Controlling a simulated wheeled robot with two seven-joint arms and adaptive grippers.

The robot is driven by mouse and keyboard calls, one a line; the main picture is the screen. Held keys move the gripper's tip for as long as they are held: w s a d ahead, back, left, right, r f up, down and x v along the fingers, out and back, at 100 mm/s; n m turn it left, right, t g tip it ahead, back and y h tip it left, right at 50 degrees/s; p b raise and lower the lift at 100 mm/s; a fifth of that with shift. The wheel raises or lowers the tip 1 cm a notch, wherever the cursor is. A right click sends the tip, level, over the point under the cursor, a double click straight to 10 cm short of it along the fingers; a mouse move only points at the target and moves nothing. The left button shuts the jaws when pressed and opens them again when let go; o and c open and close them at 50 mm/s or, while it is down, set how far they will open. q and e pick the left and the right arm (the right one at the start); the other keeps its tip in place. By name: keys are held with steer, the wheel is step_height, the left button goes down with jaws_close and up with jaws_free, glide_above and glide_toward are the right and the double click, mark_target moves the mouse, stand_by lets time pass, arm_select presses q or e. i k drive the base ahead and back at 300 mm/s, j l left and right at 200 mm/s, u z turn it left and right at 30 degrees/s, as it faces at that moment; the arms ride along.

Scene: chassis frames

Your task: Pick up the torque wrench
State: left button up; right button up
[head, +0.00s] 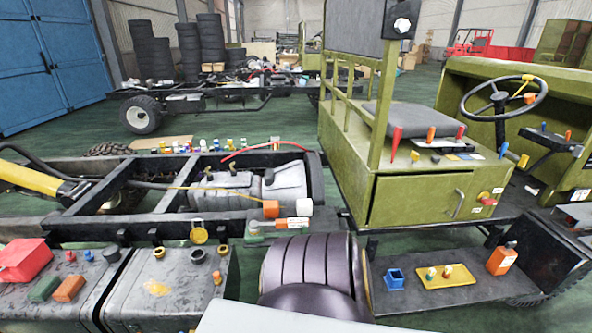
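I cannot pick out a torque wrench with certainty in the head view; many items here are too small to tell. A long yellow cylinder (28,178) with a dark end lies over the left of the chassis frame (130,190); I cannot tell what it is. A small orange and white item (292,223) lies on the near frame rail, beside an orange block (271,209) and a white cap-like piece (305,207). Neither of my grippers is in view.
Dark tanks (165,285) at the front left carry a red box (24,260) and small parts. A green cab (410,200) with a seat rises at right.

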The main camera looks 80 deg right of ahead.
mark_target(254, 227)
steer(key=z, duration=2.45)
